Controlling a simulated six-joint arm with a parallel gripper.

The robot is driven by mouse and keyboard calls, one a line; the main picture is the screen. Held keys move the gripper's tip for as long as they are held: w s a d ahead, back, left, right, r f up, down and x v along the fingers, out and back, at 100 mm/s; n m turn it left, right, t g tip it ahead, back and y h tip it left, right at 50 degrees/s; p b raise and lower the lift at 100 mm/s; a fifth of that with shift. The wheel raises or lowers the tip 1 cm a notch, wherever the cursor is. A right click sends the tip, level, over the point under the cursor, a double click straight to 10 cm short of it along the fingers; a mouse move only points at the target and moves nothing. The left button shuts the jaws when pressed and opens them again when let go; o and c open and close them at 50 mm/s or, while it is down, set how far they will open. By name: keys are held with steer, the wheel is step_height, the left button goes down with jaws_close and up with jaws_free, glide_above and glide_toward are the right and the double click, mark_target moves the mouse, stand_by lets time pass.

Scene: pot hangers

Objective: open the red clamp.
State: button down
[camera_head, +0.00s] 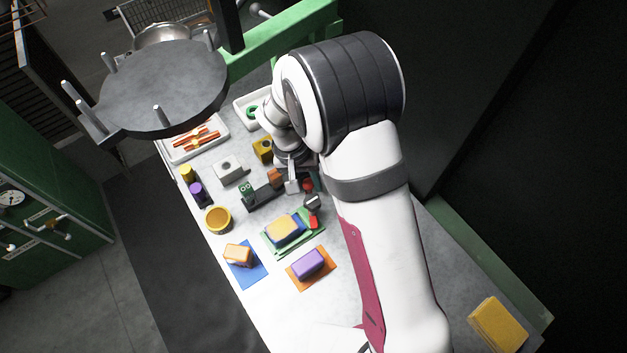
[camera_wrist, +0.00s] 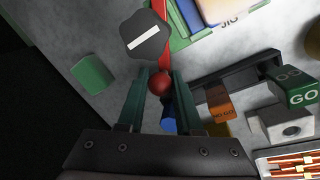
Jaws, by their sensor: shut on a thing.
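The red clamp (camera_head: 309,186) stands on the workbench beside the green tray, partly hidden by my arm in the head view. In the wrist view its red ball handle (camera_wrist: 160,84) sits between my two dark green fingers, and a red bar runs up from it behind a dark grey knob (camera_wrist: 146,35) with a white stripe. My gripper (camera_wrist: 161,76) is shut on the red ball handle. In the head view my gripper is small and its fingertips are hard to make out beside the clamp.
A green tray (camera_head: 271,245) with a yellow and blue block lies just in front of the clamp. A dark rail (camera_wrist: 240,68) with an orange NO GO block (camera_wrist: 220,103) and a green GO block (camera_wrist: 294,88) is close by. A purple block (camera_head: 309,263) lies on an orange mat.

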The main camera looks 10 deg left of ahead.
steer(key=shift+s+a+n, duration=0.2)
steer(key=shift+a+n, duration=0.25)
steer(key=shift+n, duration=0.65)
steer(key=shift+a, duration=0.1)
steer(key=c, duration=0.6)
jaws_free()
steer(key=a+r, duration=0.1)
steer(key=r, duration=0.4)
steer(key=a+r, duration=0.1)
steer(key=r, duration=0.4)
steer(key=s+r, duration=0.1)
steer(key=r, duration=0.4)
steer(key=shift+s+a+r, duration=0.1)
steer(key=shift+a+r, duration=0.15)
steer(key=shift+a, duration=0.15)
